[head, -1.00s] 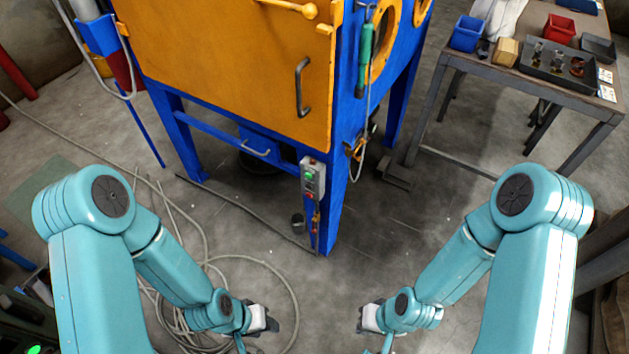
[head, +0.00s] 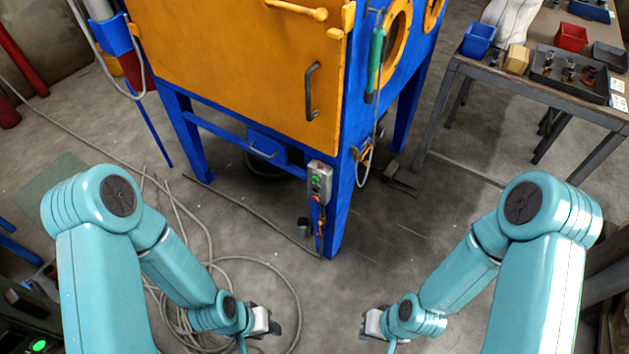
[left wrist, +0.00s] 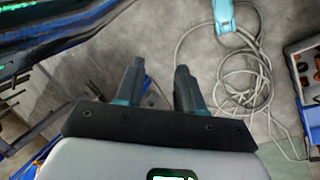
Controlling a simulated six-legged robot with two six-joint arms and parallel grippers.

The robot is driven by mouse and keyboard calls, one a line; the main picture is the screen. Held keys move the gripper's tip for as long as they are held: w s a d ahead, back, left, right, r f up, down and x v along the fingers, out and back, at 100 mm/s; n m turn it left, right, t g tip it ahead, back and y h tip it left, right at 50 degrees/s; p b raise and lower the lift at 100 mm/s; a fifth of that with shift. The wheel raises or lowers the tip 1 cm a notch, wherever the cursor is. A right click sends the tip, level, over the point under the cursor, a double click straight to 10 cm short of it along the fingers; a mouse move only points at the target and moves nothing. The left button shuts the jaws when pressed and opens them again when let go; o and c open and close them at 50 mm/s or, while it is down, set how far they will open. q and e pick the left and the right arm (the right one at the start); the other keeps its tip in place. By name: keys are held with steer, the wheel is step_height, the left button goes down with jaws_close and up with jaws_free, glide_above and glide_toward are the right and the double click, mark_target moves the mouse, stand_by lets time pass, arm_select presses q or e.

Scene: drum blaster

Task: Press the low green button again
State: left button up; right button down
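A small grey control box (head: 319,183) hangs at the front corner leg of the blue and orange blast cabinet (head: 235,65). A green button (head: 316,179) shows on its face, with a small red spot lower down; the lower buttons are too small to tell apart surely. My left gripper (head: 274,322) is low in front of the cabinet, well apart from the box. In the left wrist view its two dark fingers (left wrist: 158,85) are spread with nothing between them. My right gripper (head: 368,324) is low on the right, also clear of the box; its finger gap cannot be made out.
A loose hose (head: 268,262) lies coiled on the floor beneath my left arm. A workbench (head: 520,84) with bins and a tray stands at the back right. A green-handled tool (head: 376,62) hangs on the cabinet's side. The floor before the box is mostly clear.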

arm_select(q)
jaws_close()
stand_by(1.5)
